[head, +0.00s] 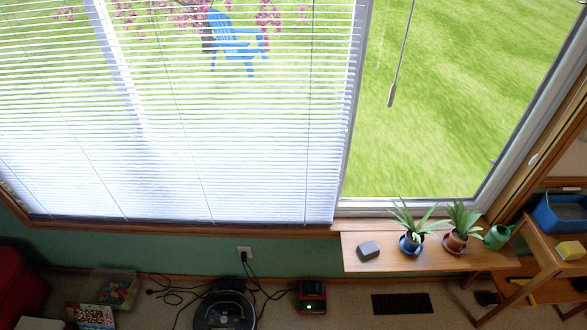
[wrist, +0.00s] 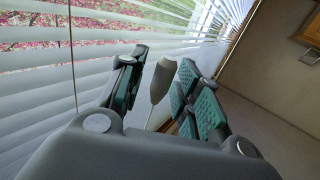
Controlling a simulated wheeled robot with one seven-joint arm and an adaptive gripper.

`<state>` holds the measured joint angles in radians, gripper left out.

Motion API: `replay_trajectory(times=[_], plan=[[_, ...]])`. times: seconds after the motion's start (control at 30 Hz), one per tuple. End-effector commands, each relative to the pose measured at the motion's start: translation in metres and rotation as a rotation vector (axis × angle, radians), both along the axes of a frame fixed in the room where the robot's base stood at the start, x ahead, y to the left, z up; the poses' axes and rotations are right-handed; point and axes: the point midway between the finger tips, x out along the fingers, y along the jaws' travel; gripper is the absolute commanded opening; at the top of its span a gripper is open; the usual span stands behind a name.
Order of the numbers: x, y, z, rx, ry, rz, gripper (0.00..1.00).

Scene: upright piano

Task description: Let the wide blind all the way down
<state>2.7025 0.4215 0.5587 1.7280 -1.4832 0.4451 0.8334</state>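The wide white blind (head: 180,120) covers the left window in the head view, its slats spread from the top of the picture to its lower edge near the sill. It also shows in the wrist view (wrist: 60,100), with pink blossom behind the slats. My gripper (wrist: 165,85) shows only in the wrist view. Its green-padded fingers are apart. A grey pull handle (wrist: 163,80) on a thin stem appears between them, with gaps on both sides; I see no contact. In the head view, a hanging grey pull (head: 391,98) is in front of the right pane. I cannot tell whether they are the same.
A wooden shelf (head: 375,262) under the right window holds two potted plants (head: 411,243), a green watering can (head: 497,237) and a grey block (head: 369,250). A robot vacuum (head: 224,312), cables and a plastic bin (head: 115,290) are on the floor below the blind.

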Motion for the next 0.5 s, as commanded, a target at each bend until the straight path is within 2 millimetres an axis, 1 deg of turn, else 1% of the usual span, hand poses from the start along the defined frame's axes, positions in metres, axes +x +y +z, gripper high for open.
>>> replay_trajectory(times=[0.33,0.5], plan=[[-0.0004,-0.0006,0.0014,0.001,-0.002,0.0,0.43],[-0.0044,-0.0068,0.0018,0.001,-0.002,-0.001,0.43]])
